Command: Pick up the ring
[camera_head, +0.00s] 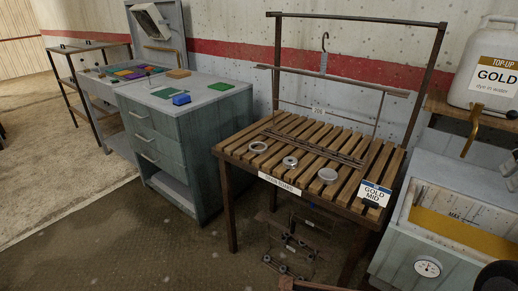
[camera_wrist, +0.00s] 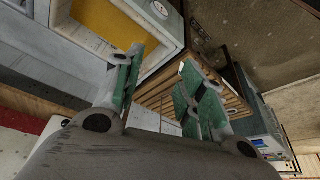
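A thin, wide grey ring (camera_head: 258,147) lies flat on the slatted wooden table (camera_head: 232,149), at the left of a row of small metal pieces. A smaller, thicker ring (camera_head: 290,162) with a small hole lies to its right. A round grey disc-like piece (camera_head: 327,175) is further right; I cannot tell whether it has a hole. My gripper (camera_wrist: 162,68) shows in the wrist view with its green-padded fingers wide apart and nothing between them. It is away from the rings, which I cannot make out in that view.
A metal frame with a hanging bar (camera_head: 333,81) and hook rises behind the table. A "GOLD MID" sign (camera_head: 374,194) stands at its right corner. To the right is a tank (camera_head: 440,235) with yellow inside. A drawer cabinet (camera_head: 180,150) stands left.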

